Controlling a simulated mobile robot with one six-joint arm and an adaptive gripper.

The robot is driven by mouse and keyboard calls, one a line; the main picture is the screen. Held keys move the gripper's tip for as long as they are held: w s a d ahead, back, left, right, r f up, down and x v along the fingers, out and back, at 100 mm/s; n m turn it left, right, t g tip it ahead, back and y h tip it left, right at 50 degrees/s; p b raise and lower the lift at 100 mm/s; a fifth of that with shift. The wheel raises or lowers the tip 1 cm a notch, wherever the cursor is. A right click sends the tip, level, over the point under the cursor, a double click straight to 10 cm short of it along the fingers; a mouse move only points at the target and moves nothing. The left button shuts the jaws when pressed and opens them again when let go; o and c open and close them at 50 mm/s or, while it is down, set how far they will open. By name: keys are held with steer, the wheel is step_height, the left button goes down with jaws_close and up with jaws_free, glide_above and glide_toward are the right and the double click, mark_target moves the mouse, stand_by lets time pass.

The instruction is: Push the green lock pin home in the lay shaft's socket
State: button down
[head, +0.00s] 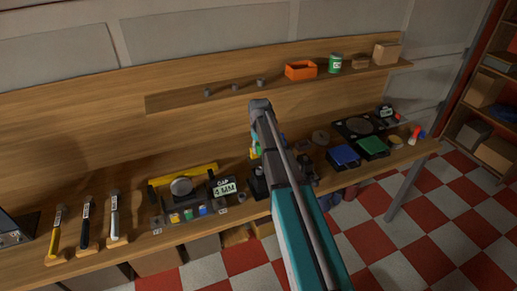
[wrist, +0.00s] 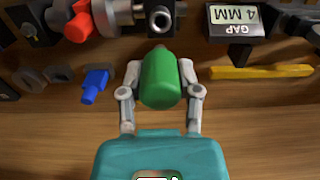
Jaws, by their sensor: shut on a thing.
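In the wrist view the green lock pin (wrist: 160,85) sits between the two pale fingers of my gripper (wrist: 160,70), which is shut on it. Its far end points at a dark metal block with a round hole (wrist: 160,19), apparently the lay shaft's socket. The pin's tip is close below the hole; I cannot tell whether it touches or has entered. In the head view my arm covers most of the gripper, pin and socket.
A red pin (wrist: 78,26) stands in the assembly at left; a blue pin (wrist: 95,84) lies nearer. The gap display (wrist: 237,20) reads 4 MM, beside a yellow bar (wrist: 260,72). Bare wood is clear nearer. An orange bin (head: 300,70) is on the upper shelf.

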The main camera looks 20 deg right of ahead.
steer(key=shift+f, duration=0.15)
step_height(320, 180, down, 5)
steer(key=b, duration=0.5)
steer(key=shift+f+b, duration=0.15)
steer(key=shift+b, duration=0.15)
steer(key=shift+f+b, duration=1.8)
steer(key=shift+f, duration=0.05)
stand_by(1.0)
steer(key=shift+c, duration=1.1)
jaws_free()
steer(key=shift+s, duration=0.15)
